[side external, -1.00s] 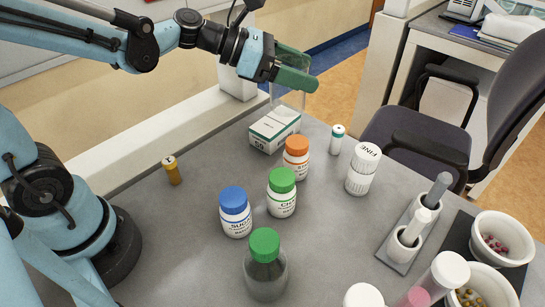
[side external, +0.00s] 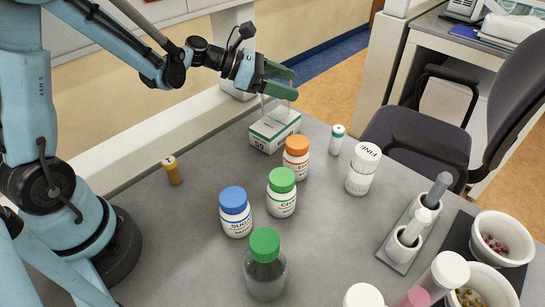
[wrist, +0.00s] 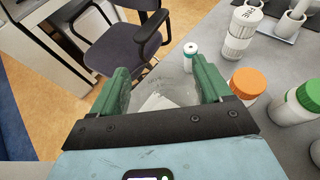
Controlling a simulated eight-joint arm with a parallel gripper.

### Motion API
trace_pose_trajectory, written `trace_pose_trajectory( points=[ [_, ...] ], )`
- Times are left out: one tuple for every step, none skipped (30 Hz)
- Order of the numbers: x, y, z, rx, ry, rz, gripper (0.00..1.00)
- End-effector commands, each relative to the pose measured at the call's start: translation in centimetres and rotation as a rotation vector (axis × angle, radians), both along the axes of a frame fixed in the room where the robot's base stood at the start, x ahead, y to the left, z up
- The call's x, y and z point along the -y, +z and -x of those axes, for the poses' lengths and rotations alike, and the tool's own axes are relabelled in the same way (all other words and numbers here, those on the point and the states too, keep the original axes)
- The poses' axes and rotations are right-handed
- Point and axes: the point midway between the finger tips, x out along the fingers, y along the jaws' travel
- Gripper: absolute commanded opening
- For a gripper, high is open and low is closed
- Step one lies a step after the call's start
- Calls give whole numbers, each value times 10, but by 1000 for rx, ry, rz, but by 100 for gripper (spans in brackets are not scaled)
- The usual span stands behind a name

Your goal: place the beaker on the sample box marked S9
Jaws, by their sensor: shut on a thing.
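The clear glass beaker (side external: 277,107) is between the green fingers of my gripper (side external: 284,83), which is shut on it. It also shows, faintly, between the fingers in the wrist view (wrist: 172,92). The white and green sample box marked S9 (side external: 270,137) lies on the table's far edge area, directly below the beaker. The beaker looks upright, with its base at or just over the box top; I cannot tell whether they touch. In the wrist view a pale part of the box (wrist: 157,102) shows through the glass.
An orange-capped bottle (side external: 296,157) stands close in front of the box, with green- and blue-capped bottles nearer. A small teal-banded vial (side external: 337,139) and a white jar marked FINE (side external: 362,170) stand to the right. A small amber vial (side external: 172,171) stands left, amid clear table.

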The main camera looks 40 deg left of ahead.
Motion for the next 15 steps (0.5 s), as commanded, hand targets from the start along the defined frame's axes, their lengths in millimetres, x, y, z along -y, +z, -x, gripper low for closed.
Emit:
trace_pose_trajectory(
  points=[
    [0, -7, -1, 1, 0, 1, 45],
    [0, -10, -1, 1, 0, 1, 45],
    [0, -13, 0, 1, 0, 1, 45],
    [0, -16, 0, 1, 0, 1, 45],
    [0, -17, 0, 1, 0, 1, 45],
    [0, -19, 0, 1, 0, 1, 45],
    [0, -19, 0, 1, 0, 1, 45],
    [0, -19, 0, 1, 0, 1, 45],
    [0, -19, 0, 0, 0, 0, 45],
    [0, -19, 0, 0, 0, 0, 45],
    [0, -19, 0, 0, 0, 0, 45],
    [0, -19, 0, 0, 0, 0, 45],
    [0, -19, 0, 0, 0, 0, 45],
    [0, -19, 0, 0, 0, 0, 45],
    [0, -20, 0, 0, 0, 0, 45]
  ],
)
